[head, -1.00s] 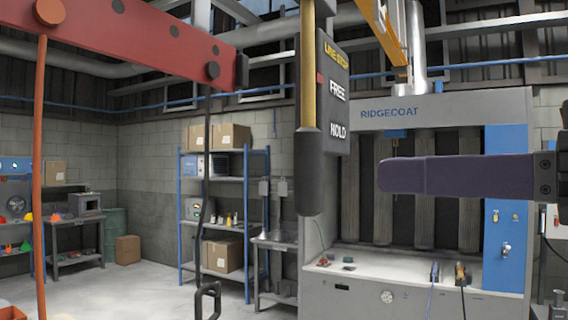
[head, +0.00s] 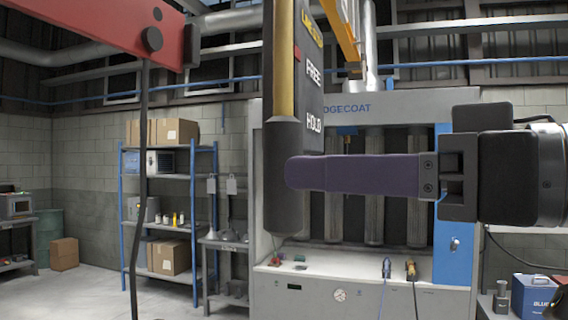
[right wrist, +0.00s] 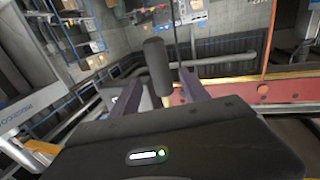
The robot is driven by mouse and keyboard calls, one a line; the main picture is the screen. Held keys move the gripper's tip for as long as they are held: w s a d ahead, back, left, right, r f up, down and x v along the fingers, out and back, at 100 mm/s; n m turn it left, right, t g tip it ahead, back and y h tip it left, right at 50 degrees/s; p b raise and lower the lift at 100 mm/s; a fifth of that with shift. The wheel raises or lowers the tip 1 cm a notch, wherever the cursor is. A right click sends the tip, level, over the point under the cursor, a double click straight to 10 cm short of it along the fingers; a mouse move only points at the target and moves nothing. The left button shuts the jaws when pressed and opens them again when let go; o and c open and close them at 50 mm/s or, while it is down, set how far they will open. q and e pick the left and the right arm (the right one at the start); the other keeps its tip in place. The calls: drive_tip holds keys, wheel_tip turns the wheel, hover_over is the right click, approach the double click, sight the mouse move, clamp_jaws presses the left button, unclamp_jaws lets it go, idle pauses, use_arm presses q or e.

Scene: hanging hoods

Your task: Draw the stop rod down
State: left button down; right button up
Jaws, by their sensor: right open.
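The stop rod is a yellow rod (head: 284,60) with a thick black grip (head: 283,130) at its lower end, hanging upright beside a dark panel (head: 313,95) marked LINE STOP, FREE and HOLD. My right gripper (head: 292,172) comes in from the right with purple fingers. Its near finger overlaps the lower part of the grip in the head view and hides some of it. In the right wrist view the gripper (right wrist: 162,76) is open, and the black grip (right wrist: 155,52) shows between the two spread fingertips. Contact cannot be told. My left gripper is not in view.
A red beam (head: 95,25) with a dark hanging rod (head: 143,180) is at the left. The grey RIDGECOAT booth (head: 365,280) stands behind the rod. Blue shelving (head: 168,230) with boxes is further back. Floor at the lower left looks clear.

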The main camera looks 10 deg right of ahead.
drive_tip(key=p+x, duration=0.1)
drive_tip(key=x, duration=0.4)
drive_tip(key=shift+w+a, duration=0.25)
drive_tip(key=shift+c, duration=0.4)
clamp_jaws()
idle(0.8)
